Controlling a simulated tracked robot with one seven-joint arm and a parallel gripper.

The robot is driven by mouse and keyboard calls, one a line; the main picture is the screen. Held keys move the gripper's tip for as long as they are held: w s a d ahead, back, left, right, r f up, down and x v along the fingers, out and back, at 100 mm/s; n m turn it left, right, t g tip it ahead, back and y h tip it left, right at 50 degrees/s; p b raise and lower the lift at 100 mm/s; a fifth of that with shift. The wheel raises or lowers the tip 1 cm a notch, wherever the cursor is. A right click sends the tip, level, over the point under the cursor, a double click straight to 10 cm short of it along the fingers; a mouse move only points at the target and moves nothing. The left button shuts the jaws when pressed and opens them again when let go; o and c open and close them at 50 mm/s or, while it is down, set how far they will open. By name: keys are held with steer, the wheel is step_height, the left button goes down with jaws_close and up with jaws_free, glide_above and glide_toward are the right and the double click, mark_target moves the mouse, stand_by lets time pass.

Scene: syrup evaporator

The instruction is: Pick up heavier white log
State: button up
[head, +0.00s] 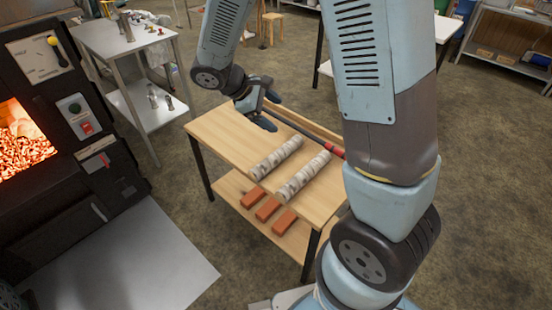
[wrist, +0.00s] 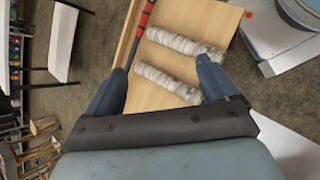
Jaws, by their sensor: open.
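Two white birch-like logs lie side by side on a light wooden table (head: 222,128). In the head view one log (head: 276,158) lies on the left and the other log (head: 304,176) on the right. Both also show in the wrist view, an upper log (wrist: 185,45) and a lower log (wrist: 168,82). My gripper (head: 268,110) is open and empty above the far end of the table, apart from both logs. In the wrist view its two blue fingers (wrist: 165,80) stand wide apart.
A dark rod with a red section (head: 328,148) lies along the table's right edge. Orange bricks (head: 268,208) sit on the lower shelf. A furnace with glowing fire (head: 25,135) stands at left, and a metal side table (head: 110,38) behind.

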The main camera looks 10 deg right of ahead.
steer(key=w+a+f+n+t+h, duration=0.25)
steer(key=a+f+n, duration=0.45)
steer(key=f, duration=0.6)
steer(key=n+t, duration=0.4)
steer(key=n, duration=0.2)
glide_toward(260, 170)
steer(key=shift+h, duration=0.25)
steer(key=x, duration=0.3)
steer(key=a+f+x, duration=0.1)
steer(key=x, duration=0.7)
steer(key=shift+w+f, duration=0.4)
steer(key=shift+w, duration=0.1)
steer(key=c, duration=1.5)
jaws_close()
steer(key=shift+r, duration=0.2)
